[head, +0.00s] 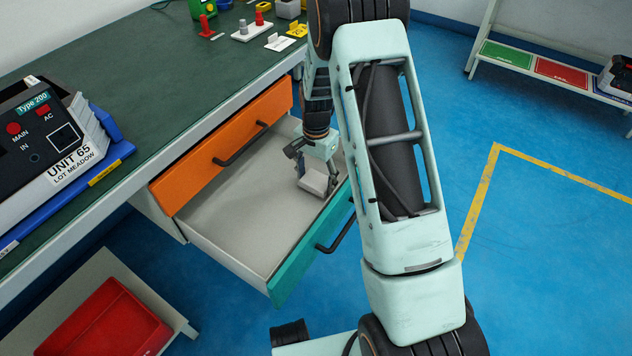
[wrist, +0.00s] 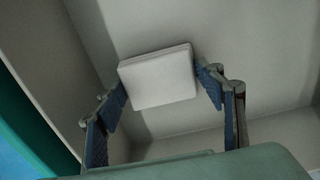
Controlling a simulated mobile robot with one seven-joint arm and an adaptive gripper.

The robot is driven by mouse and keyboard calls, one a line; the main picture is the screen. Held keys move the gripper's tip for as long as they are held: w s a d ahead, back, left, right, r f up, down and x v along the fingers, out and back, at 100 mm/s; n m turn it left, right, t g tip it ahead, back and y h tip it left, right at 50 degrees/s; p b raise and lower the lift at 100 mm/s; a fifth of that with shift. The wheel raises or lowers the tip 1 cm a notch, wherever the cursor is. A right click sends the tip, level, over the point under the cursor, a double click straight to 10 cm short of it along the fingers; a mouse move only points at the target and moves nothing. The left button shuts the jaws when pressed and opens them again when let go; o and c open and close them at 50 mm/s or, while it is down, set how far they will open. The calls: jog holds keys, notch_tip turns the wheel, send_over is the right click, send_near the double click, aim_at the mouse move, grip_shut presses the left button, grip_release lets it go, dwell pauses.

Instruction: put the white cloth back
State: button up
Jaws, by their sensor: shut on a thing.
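The white cloth (head: 316,182) is a small folded pale block inside the open lower drawer, near its right end. It also shows in the wrist view (wrist: 158,76), between the blue-padded fingers. My gripper (head: 314,174) reaches down into the drawer and is shut on the cloth. The drawer (head: 235,215) has a teal front (head: 292,262) with a black handle and a pale grey inside; the rest of its visible floor is bare. I cannot tell whether the cloth touches the drawer floor.
An orange drawer (head: 222,150) above is shut. The green-topped bench (head: 170,85) holds a black Unit 65 device (head: 45,135) on a blue tray. A red bin (head: 108,322) sits low at left. A shelf with coloured mats (head: 560,72) stands right; blue floor is clear.

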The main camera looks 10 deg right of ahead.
aim_at(316, 180)
jog(key=shift+f, duration=0.4)
jog(key=shift+f, duration=0.2)
jog(key=o, duration=1.2)
jog(key=shift+r, duration=0.15)
notch_tip(316, 180, up, 12)
jog(key=p, duration=0.3)
jog(key=shift+r, duration=0.15)
